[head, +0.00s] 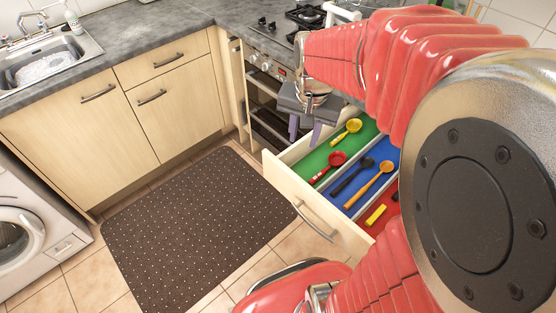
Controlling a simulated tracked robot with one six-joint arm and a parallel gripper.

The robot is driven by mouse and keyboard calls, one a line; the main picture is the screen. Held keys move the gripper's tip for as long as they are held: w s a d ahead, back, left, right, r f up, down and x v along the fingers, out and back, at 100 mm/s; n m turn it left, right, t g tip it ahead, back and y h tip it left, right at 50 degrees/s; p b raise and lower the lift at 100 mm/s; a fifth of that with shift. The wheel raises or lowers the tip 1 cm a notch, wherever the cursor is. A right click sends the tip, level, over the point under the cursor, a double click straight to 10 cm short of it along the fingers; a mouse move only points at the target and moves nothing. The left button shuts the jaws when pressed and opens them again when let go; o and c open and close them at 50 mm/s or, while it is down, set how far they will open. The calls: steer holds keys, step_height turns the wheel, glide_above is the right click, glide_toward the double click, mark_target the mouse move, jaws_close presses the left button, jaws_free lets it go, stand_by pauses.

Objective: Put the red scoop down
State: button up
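The red scoop (335,160) lies in the open drawer (285,186), in the green compartment (318,161), with its handle pointing toward the drawer front. A yellow ladle (352,126) lies behind it in the same compartment. My gripper (304,136) hangs fingers down above the back left of the drawer, apart from the scoop. Its two purple-grey fingers are spread, and nothing shows between them. Part of the drawer's right side is hidden behind my arm.
The blue compartment (389,153) holds a dark blue spoon (353,174) and an orange spoon (372,182). A yellow-handled item (376,215) lies in the red compartment (366,212). The oven (268,95) stands beyond the drawer. A dark dotted mat (195,225) covers clear floor at left.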

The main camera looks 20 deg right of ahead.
steer(key=s+a+r+n+t, duration=0.3)
steer(key=s+a+r+n, duration=0.4)
steer(key=s+a, duration=0.4)
steer(key=shift+a+n+y, duration=0.25)
steer(key=shift+n+y, duration=0.05)
steer(key=shift+n, duration=0.5)
steer(key=shift+s, duration=0.1)
steer(key=shift+c, duration=0.7)
